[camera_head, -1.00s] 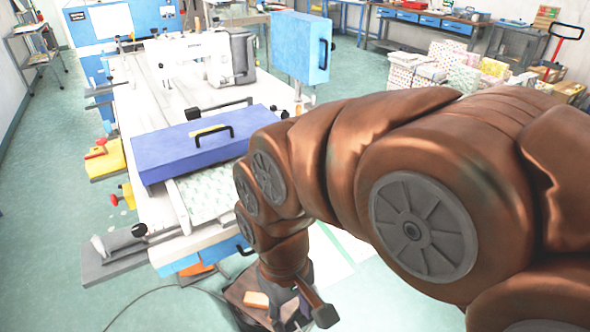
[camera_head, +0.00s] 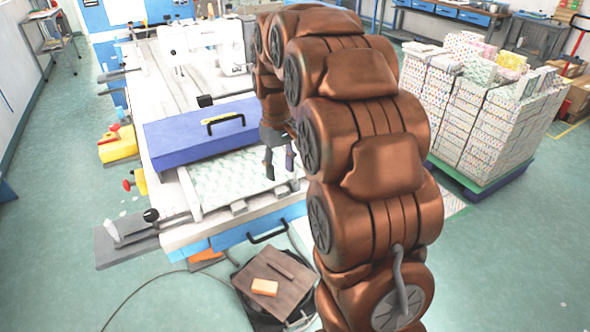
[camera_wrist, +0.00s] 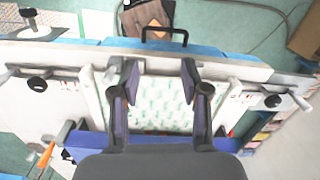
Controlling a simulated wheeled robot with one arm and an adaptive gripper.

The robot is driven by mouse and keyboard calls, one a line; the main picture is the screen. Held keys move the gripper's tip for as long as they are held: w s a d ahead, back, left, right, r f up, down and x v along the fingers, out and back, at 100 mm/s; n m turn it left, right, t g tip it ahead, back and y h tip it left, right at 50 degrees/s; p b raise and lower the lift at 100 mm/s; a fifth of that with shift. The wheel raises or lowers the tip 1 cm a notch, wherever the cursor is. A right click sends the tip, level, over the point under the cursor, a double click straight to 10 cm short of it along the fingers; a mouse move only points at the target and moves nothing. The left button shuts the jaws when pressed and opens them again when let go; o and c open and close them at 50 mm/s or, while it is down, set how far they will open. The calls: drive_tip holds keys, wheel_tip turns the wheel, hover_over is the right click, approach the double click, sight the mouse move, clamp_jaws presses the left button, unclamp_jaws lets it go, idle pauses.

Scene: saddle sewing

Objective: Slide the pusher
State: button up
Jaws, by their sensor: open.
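The sewing machine table (camera_head: 185,235) carries a green-and-white patterned sheet (camera_head: 215,183) at its near end, also in the wrist view (camera_wrist: 160,118). A blue-purple cover (camera_head: 172,146) with a black handle (camera_head: 226,120) lies behind the sheet. I cannot tell for certain which part is the pusher. A lever with a black knob (camera_head: 151,215) sits at the near left corner. In the wrist view, knobbed levers stand on the left (camera_wrist: 37,84) and right (camera_wrist: 272,101). My gripper (camera_head: 280,174) points down above the sheet's right part, open and empty, its fingers (camera_wrist: 159,80) apart.
A brown board with an orange block (camera_head: 265,287) lies on the floor before the table. A black drawer handle (camera_head: 267,231) juts from the front. Stacked patterned boxes (camera_head: 490,120) stand at the right. Floor is clear at the front right.

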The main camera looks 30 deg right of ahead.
hover_over(295, 179)
drive_tip(key=f, duration=0.3)
drive_tip(key=shift+w+d, duration=0.2)
drive_tip(key=shift+w, duration=0.05)
drive_tip(key=shift+f+p, duration=1.2)
drive_tip(key=shift+f, duration=2.7)
drive_tip(key=shift+c, duration=0.4)
clamp_jaws()
